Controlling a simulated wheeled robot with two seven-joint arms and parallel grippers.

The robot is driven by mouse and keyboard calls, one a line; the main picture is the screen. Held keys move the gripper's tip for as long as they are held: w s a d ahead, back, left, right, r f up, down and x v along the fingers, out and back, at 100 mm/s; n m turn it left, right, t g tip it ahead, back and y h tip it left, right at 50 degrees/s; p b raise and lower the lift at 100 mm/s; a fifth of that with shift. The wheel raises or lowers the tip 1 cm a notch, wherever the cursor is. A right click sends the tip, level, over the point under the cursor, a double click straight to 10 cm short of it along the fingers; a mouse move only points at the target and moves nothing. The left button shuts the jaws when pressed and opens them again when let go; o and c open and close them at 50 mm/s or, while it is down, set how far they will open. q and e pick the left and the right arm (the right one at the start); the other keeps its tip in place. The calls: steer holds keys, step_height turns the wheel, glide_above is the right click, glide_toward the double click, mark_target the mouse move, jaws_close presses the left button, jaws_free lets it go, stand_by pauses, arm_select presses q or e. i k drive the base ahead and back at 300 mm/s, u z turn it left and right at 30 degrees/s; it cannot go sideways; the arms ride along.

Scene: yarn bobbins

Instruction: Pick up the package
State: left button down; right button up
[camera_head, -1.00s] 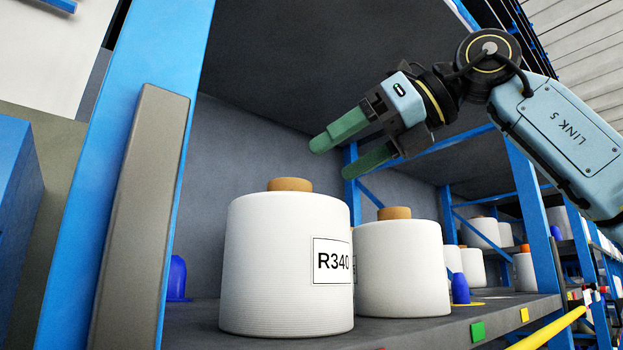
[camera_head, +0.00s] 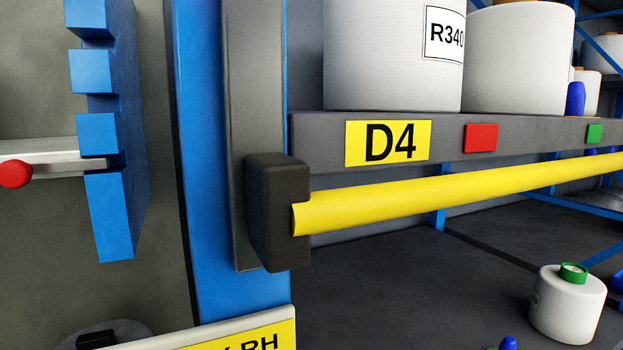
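No gripper of mine shows in the head view now. A white yarn bobbin labelled R340 (camera_head: 385,55) stands upright on the upper shelf, its top cut off by the picture edge. A second white bobbin (camera_head: 518,60) stands to its right on the same shelf. A smaller white bobbin with a green core top (camera_head: 568,305) stands upright on the lower surface at the bottom right. I cannot tell which of these is the package.
The shelf edge (camera_head: 310,135) carries a yellow D4 label (camera_head: 387,143). A yellow bar (camera_head: 450,195) runs in front below it, from a dark bracket (camera_head: 278,212). A blue upright (camera_head: 215,180) stands at left. The lower surface (camera_head: 400,290) is mostly clear.

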mark_target(380, 56)
steer(key=k, duration=1.45)
